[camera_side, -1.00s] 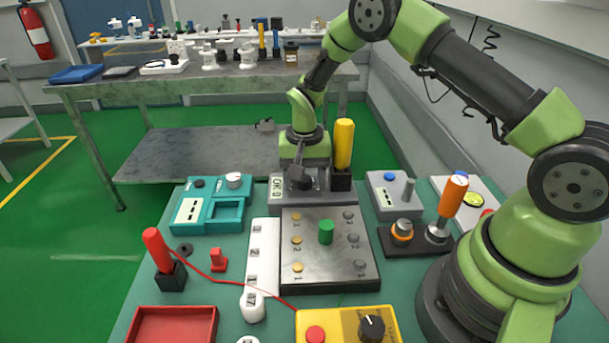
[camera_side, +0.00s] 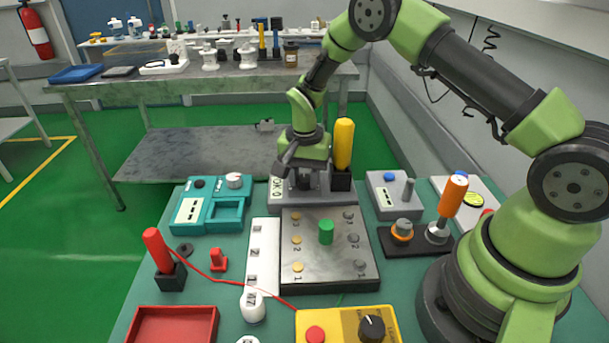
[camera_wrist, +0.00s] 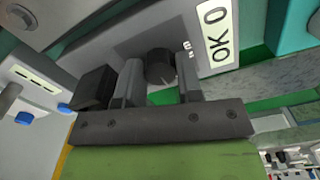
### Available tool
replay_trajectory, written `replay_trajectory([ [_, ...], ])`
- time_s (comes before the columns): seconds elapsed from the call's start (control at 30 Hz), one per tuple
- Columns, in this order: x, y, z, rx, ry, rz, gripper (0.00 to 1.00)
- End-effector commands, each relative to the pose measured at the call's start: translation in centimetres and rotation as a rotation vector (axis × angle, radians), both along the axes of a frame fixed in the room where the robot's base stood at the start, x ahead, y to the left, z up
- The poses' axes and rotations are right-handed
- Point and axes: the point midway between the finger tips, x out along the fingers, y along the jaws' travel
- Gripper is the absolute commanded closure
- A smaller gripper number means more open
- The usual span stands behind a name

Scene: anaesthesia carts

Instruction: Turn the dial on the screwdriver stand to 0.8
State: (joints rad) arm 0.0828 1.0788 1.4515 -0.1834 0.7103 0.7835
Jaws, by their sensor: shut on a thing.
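The screwdriver stand (camera_side: 321,190) is a grey box at the far edge of the green table, with a display reading "OK 0". It also shows in the wrist view (camera_wrist: 138,42). Its dark round dial (camera_wrist: 160,66) sits between the two grey fingers of my gripper (camera_wrist: 161,80), which is shut on it. In the side view my gripper (camera_side: 302,176) points down onto the stand and hides the dial. A yellow-handled screwdriver (camera_side: 343,145) stands upright in a black holder (camera_side: 341,180) beside my gripper. The small marks near the dial are too small to read.
A metal plate with a green knob (camera_side: 326,232) lies in front of the stand. A teal device (camera_side: 211,207) stands to the left. A grey box with a lever (camera_side: 391,195) and an orange-handled tool (camera_side: 453,195) stand to the right.

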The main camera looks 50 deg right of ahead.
Motion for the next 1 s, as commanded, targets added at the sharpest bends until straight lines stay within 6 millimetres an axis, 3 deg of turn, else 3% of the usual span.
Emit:
replay_trajectory([
  [0.07, 0.0, 0.0, 0.0, 0.000, -0.002, 0.001, 0.90],
  [0.1, 0.0, 0.0, 0.0, 0.000, -0.002, 0.002, 0.64],
  [0.2, 0.0, 0.0, 0.0, 0.000, -0.001, 0.002, 0.41],
  [0.57, 0.1, 0.0, 0.5, -0.001, -0.003, 0.003, 0.41],
  [1.0, 0.1, 0.0, 8.3, -0.001, -0.006, 0.003, 0.41],
])
